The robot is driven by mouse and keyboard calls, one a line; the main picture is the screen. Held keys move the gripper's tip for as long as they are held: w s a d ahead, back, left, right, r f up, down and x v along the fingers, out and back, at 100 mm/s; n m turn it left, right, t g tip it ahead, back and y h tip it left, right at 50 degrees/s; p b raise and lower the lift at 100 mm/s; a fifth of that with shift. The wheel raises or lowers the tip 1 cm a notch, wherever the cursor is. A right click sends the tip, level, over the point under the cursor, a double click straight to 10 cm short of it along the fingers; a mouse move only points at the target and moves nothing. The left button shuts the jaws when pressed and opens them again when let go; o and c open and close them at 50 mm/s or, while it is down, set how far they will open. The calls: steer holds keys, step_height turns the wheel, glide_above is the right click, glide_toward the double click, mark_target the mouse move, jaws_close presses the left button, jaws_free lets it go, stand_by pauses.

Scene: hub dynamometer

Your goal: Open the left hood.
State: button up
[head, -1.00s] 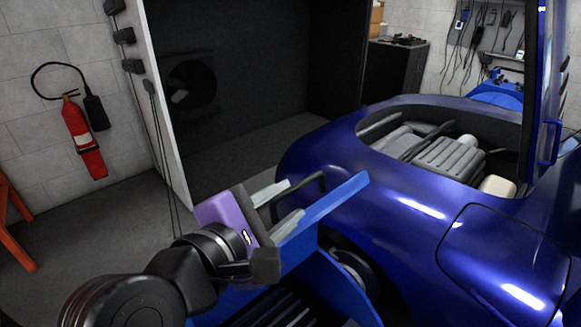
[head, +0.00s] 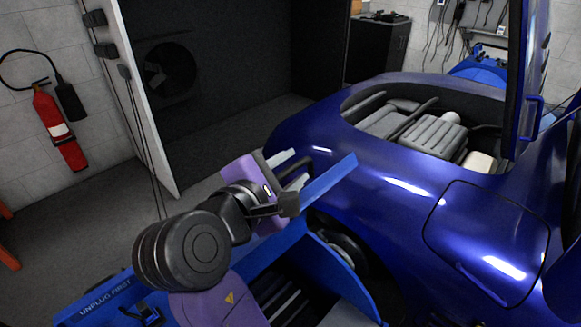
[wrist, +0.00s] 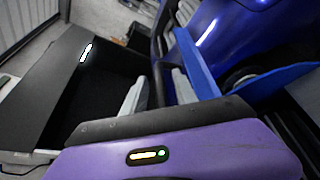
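The blue hood panel (head: 325,185) shows nearly edge-on in the head view, left of the car's front wheel. It appears to stand tilted, with a dark slatted opening (head: 280,300) below it. A black loop handle (head: 306,166) is on its near side. My purple gripper (head: 288,172) is at this handle. In the wrist view the two pale fingers (wrist: 160,90) lie on either side of the dark handle bar, close against it, and the blue panel (wrist: 194,65) shows beyond. The gripper's body hides part of the handle and panel.
The blue car (head: 400,190) with an open engine bay stands close on the right. Its wheel (head: 345,248) is near the hood. A dark booth with a pale wall edge (head: 145,110) is behind.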

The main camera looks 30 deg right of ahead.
jaws_close()
stand_by(1.4)
